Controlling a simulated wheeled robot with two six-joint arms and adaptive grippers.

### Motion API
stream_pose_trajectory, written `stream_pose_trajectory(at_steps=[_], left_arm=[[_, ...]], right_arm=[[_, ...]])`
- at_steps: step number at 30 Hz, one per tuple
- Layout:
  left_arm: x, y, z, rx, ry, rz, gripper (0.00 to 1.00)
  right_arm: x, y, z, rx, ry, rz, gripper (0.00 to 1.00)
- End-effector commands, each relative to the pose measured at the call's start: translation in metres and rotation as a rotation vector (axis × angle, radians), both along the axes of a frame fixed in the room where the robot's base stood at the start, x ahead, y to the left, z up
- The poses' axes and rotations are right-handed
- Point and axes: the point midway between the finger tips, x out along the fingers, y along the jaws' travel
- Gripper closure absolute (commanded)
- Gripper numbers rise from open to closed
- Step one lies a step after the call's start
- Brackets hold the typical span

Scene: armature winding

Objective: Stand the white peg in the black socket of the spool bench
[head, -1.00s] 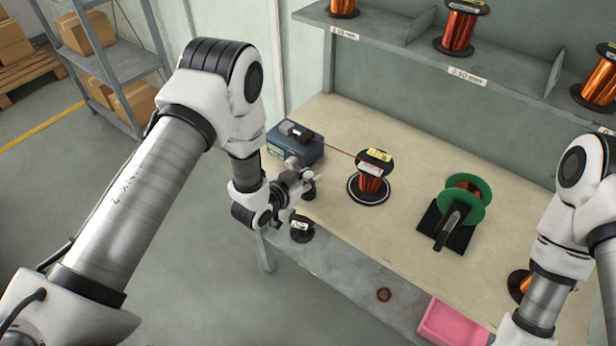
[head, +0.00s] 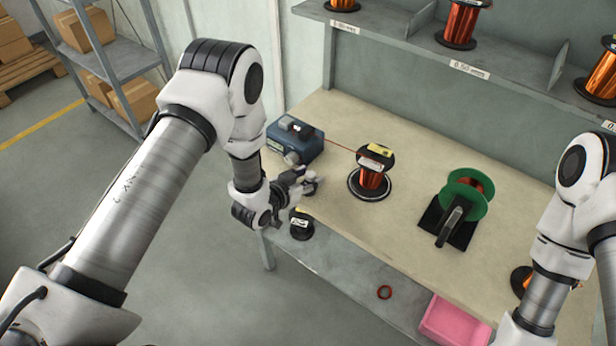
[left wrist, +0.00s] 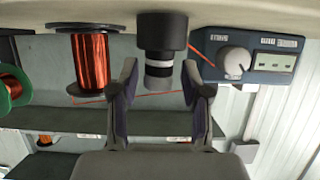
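In the left wrist view, which shows the bench upside down, the black socket (left wrist: 162,32) is fixed to the bench top. The white peg (left wrist: 158,83), with a dark band, is in line with the socket and appears to stand upright in it; the exact seating is hidden. My left gripper (left wrist: 159,75) is open, one finger on each side of the peg with gaps between. In the head view my left gripper (head: 308,183) is at the bench's left front edge and hides most of the socket and peg. Only my right arm shows; its gripper is out of view.
A blue winder box (head: 296,143) stands behind the left gripper, its red wire running to a copper spool (head: 370,178). A green reel on a black stand (head: 466,205) is farther right.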

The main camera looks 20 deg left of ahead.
Motion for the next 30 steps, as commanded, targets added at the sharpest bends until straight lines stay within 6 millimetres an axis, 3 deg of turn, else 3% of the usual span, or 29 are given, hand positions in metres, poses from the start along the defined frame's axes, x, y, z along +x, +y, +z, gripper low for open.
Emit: stream_pose_trajectory(at_steps=[11, 14, 24, 30], left_arm=[[-0.005, 0.002, 0.002, 0.001, 0.002, 0.0, 0.44], [-0.018, 0.007, 0.007, 0.0, 0.003, 0.002, 0.44], [-0.089, 0.034, 0.038, -0.001, 0.004, 0.004, 0.44], [-0.104, 0.038, 0.046, -0.001, 0.0, 0.0, 0.44]], right_arm=[[0.0, 0.0, 0.0, 0.0, 0.0, 0.0, 0.6], [0.0, 0.0, 0.0, 0.0, 0.0, 0.0, 0.6], [0.0, 0.0, 0.0, 0.0, 0.0, 0.0, 0.6], [0.0, 0.0, 0.0, 0.0, 0.0, 0.0, 0.6]])
